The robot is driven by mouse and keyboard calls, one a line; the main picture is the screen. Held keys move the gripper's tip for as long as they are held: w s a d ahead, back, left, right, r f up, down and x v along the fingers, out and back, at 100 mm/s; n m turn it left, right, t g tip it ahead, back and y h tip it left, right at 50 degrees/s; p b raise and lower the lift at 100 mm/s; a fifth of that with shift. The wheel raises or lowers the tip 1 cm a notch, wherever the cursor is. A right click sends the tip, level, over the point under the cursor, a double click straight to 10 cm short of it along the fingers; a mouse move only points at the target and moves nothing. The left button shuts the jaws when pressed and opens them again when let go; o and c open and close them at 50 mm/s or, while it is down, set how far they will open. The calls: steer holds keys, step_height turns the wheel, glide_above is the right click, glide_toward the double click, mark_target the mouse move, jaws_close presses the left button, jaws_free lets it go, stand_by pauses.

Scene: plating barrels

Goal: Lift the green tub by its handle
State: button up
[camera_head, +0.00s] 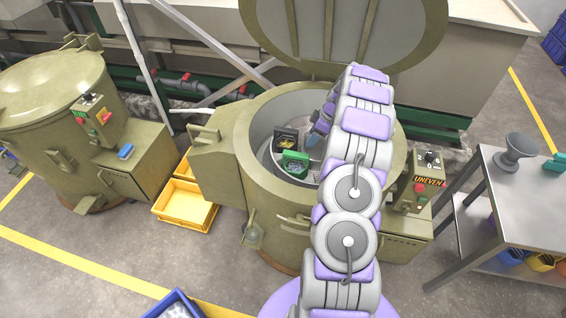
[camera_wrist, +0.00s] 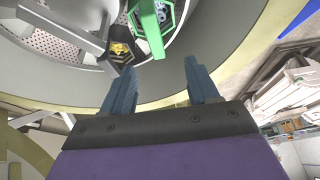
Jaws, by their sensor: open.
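The green tub (camera_head: 293,164) sits inside the open barrel (camera_head: 247,150), low in its drum, with small pale parts in it. In the wrist view the green tub (camera_wrist: 150,28) is at the top, ahead of my fingers, and only partly in frame. In the head view my arm hides most of the gripper, to the right of the tub.
A black tub (camera_head: 286,138) with yellow contents stands beside the green one. The barrel's raised lid (camera_head: 345,30) stands behind. A closed barrel (camera_head: 50,90), a yellow crate (camera_head: 186,205) and a grey table (camera_head: 530,190) stand around it.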

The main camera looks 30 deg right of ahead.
mark_target(298, 155)
steer(key=x, duration=0.4)
steer(key=d+b+x, duration=0.1)
steer(key=x, duration=0.3)
steer(key=b+x, duration=0.1)
steer(key=x, duration=0.3)
steer(key=shift+w+d+f, duration=0.1)
steer(key=shift+w+f, duration=0.25)
steer(key=shift+w+a+f+b, duration=0.15)
steer(key=shift+a+f+b, duration=0.25)
steer(key=shift+w+b+x, duration=0.15)
steer(key=shift+b+x, duration=0.2)
steer(key=shift+x, duration=0.8)
steer(key=shift+w+b+x, duration=0.15)
steer(key=shift+b+x, duration=0.2)
steer(key=shift+x, duration=0.85)
steer(key=shift+s+d, duration=0.1)
steer(key=shift+d, duration=0.05)
steer(key=shift+f+b, duration=0.15)
steer(key=shift+b, duration=0.15)
jaws_close()
